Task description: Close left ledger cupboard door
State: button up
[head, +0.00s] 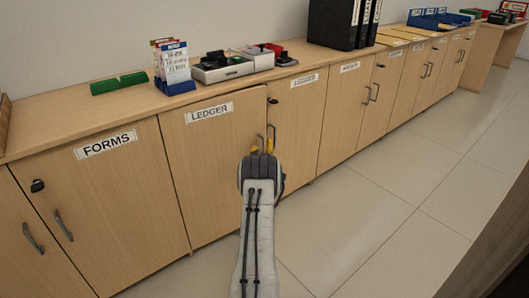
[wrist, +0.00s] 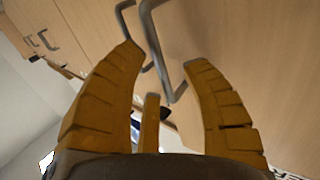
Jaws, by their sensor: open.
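The left ledger cupboard door (head: 215,165) carries the LEDGER label in the head view. It stands slightly ajar, its right edge a little proud of the neighbouring door (head: 295,130). In the wrist view, the ledger door (wrist: 255,60) fills the right side, with its grey bar handle (wrist: 158,50) near its free edge. A second, smaller-looking handle (wrist: 128,22) is on the neighbouring door. My gripper (head: 263,147) is in front of the handles. Its yellow fingers (wrist: 160,55) are open, with the ledger handle between their tips. I cannot tell whether they touch it.
The FORMS cupboard (head: 105,195) stands at the left, closed. The countertop (head: 130,108) holds a leaflet stand (head: 174,72), a grey device (head: 222,66) and black binders (head: 335,22). The tiled floor (head: 400,185) to the right is clear. A dark brown edge (head: 495,245) is at lower right.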

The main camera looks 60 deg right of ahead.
jog(key=shift+w+d, duration=0.3)
jog(key=shift+d, duration=0.25)
jog(key=shift+o, duration=0.2)
grip_shut()
dwell(0.4)
